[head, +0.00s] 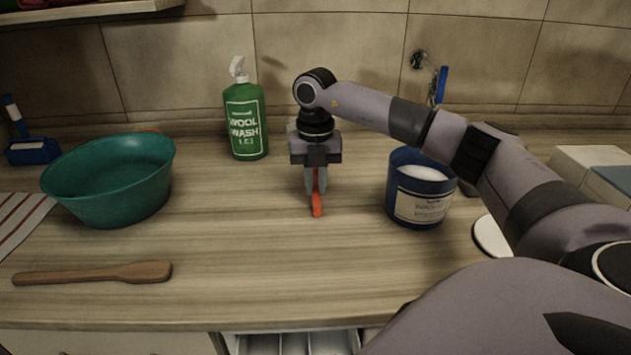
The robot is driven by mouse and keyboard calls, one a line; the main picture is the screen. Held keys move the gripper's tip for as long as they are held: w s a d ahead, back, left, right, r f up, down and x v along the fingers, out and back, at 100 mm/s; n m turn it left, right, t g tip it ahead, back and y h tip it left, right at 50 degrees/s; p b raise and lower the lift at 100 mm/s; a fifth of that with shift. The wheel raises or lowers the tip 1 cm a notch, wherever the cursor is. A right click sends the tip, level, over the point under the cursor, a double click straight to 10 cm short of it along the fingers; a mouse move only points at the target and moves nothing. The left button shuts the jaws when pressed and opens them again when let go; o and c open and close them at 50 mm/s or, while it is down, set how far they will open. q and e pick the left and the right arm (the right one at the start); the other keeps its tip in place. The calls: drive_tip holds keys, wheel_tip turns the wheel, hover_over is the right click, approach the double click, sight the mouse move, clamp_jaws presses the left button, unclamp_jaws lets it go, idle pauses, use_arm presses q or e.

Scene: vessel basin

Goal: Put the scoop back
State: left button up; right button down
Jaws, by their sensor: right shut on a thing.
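My right gripper (316,190) is above the middle of the counter, pointing down, and is shut on a narrow orange-red thing (317,208), likely the scoop. Only its lower end and a thin strip between the fingers show, so its full shape is hidden. I cannot tell whether its tip touches the counter. A blue tub (420,208) with a pale label and white powder inside stands open to the right of the gripper. My left gripper is not in view.
A teal basin (108,180) stands at the left, with a wooden spatula (95,273) in front. A green wool wash bottle (245,120) stands behind. A blue thing (441,85) hangs on the back wall. The front middle counter is clear, above an open drawer (295,343).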

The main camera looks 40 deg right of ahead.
sight(316, 188)
drive_tip(key=shift+f, duration=0.15)
drive_tip(key=c, duration=1.1)
unclamp_jaws()
wheel_tip(316, 188, up, 12)
drive_tip(key=shift+r, duration=0.2)
